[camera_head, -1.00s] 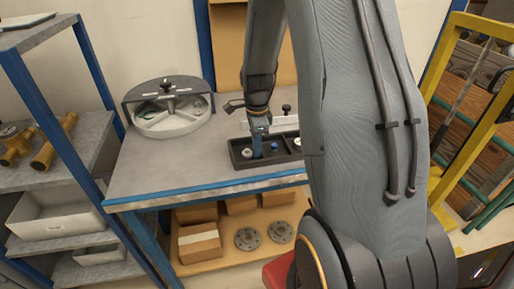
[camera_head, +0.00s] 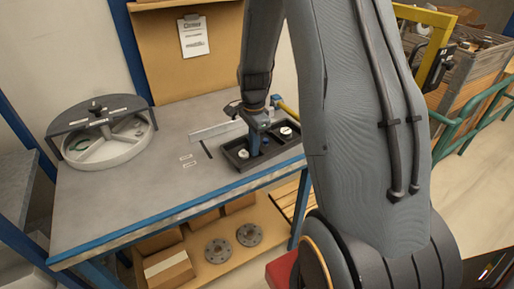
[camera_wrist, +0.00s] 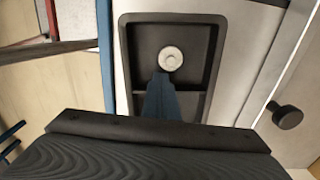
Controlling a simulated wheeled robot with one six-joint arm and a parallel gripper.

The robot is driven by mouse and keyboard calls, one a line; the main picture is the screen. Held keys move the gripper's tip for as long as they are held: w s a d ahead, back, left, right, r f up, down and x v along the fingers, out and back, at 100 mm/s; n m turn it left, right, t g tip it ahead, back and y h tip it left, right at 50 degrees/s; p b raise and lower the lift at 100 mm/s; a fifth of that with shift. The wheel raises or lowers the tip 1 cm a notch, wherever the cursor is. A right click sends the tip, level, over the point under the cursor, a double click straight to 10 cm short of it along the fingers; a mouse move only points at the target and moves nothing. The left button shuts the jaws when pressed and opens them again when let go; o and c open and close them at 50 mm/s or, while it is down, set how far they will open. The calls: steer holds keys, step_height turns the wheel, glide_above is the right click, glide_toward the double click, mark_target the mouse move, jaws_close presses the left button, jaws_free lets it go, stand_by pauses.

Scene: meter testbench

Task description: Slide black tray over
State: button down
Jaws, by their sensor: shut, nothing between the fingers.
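The black tray (camera_head: 236,164) lies on the bench top near its right end. It has compartments, with a white round piece (camera_head: 242,154) in the left one and another white round piece (camera_head: 286,130) at the right. My gripper (camera_head: 254,153) points down into the tray, its blue fingers shut and empty. In the wrist view the fingers (camera_wrist: 161,76) are inside the tray (camera_wrist: 214,45), right beside a pale round piece (camera_wrist: 171,58). I cannot tell whether they touch the piece or a tray wall. My fingers hide part of the tray's middle.
A pale bar (camera_head: 210,132) stands behind the tray; a dark knob (camera_wrist: 287,117) shows beside it in the wrist view. A round divided tray (camera_head: 105,150) stands at the bench's left. Two small labels (camera_head: 187,161) lie on bare bench between them. The blue bench edge (camera_head: 190,206) runs in front.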

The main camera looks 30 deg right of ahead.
steer(key=shift+d+r, duration=0.1)
steer(key=shift+d, duration=0.05)
stand_by(0.3)
step_height(320, 180, up, 10)
steer(key=p, duration=0.7)
steer(key=s+a+f+n+t+b, duration=0.1)
steer(key=s+a+n+b, duration=0.7)
steer(key=s+a+n, duration=0.4)
steer(key=s+n, duration=0.3)
steer(key=n, duration=0.2)
steer(key=shift+s+n, duration=0.3)
steer(key=shift+n, duration=0.1)
